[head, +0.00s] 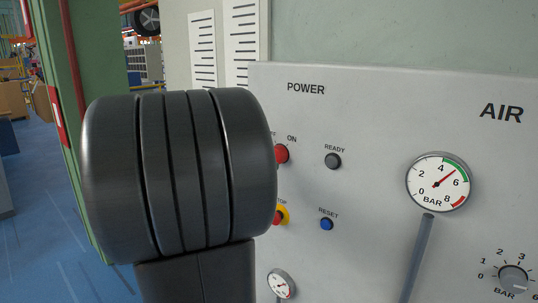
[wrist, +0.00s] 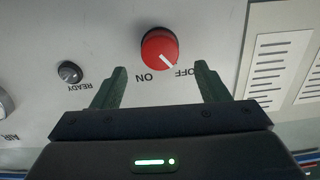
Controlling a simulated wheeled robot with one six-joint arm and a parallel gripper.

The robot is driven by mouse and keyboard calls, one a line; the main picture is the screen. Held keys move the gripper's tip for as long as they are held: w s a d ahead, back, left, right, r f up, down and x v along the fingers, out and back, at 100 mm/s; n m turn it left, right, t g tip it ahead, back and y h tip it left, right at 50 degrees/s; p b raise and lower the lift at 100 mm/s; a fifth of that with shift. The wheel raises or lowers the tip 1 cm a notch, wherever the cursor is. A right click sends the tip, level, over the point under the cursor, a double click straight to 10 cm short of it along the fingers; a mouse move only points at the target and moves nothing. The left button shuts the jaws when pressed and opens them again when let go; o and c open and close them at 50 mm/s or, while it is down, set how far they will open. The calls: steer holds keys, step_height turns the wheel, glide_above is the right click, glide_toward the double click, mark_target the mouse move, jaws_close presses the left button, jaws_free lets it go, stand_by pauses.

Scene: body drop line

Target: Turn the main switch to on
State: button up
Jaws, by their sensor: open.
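The main switch is a red round knob (wrist: 159,46) on the grey panel, with OFF and ON printed beside it. In the wrist view, where the lettering is upside down, its white mark points toward OFF. My gripper (wrist: 161,68) is open, one finger on each side in front of the knob, and holds nothing. The fingers look apart from the knob; their exact distance from it is hard to tell. In the head view the knob (head: 282,154) is partly hidden behind my dark arm, and my gripper is hidden there.
The panel (head: 375,120) also carries a dark READY lamp (head: 333,161), a blue RESET button (head: 326,224), a partly hidden red stop button on yellow (head: 282,215), a large pressure gauge (head: 438,182), a small gauge (head: 281,284) and a BAR dial (head: 513,279).

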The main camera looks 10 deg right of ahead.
steer(key=x, duration=0.6)
steer(key=shift+p, duration=0.35)
steer(key=shift+c, duration=0.2)
steer(key=c, duration=1)
